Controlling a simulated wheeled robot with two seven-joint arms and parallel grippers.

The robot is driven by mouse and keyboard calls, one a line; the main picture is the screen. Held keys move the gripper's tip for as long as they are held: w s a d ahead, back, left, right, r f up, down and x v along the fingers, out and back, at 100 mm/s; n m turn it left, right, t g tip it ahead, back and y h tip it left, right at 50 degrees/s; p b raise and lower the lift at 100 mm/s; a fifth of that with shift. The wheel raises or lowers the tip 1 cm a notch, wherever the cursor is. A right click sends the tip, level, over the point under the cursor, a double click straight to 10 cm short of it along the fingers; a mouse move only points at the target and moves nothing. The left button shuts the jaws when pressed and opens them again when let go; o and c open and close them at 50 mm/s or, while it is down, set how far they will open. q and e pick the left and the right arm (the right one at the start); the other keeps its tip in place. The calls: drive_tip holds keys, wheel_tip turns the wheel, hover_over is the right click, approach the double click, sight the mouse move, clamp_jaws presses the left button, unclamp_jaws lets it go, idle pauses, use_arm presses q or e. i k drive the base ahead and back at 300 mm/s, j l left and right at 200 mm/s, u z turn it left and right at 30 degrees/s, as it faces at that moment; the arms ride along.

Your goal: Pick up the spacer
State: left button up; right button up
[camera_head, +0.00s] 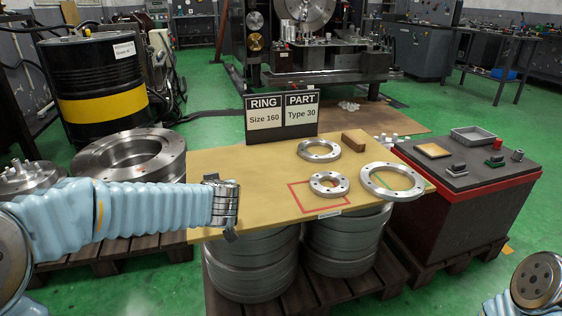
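No part in view is labelled as a spacer, so I cannot tell which it is. On the tan tabletop (262,160) lie three flat metal rings with holes: a plain-looking ring (319,150) at the back, a smaller thick ring (329,184) partly inside a red square outline, and a larger ring (391,181) over a green outline at the right edge. A brown block (354,141) lies behind them. My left gripper (222,206) is over the table's left end, apart from the rings; its fingers are not clearly shown.
A sign (282,117) reading "Ring Size 160, Part Type 30" stands at the table's back. A red-edged dark cabinet (465,190) with a tray (473,136) and small parts is at right. Large stacked rings (130,155) stand at left.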

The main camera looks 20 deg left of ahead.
sight(356, 144)
drive_tip(key=i+l, duration=0.4)
drive_tip(key=i+l+u, duration=0.1)
drive_tip(key=i+l, duration=0.25)
drive_tip(key=l, duration=0.2)
drive_tip(key=i+l, duration=0.4)
drive_tip(key=i+l+u, duration=0.1)
drive_tip(key=i+l, duration=0.25)
drive_tip(key=l, duration=0.25)
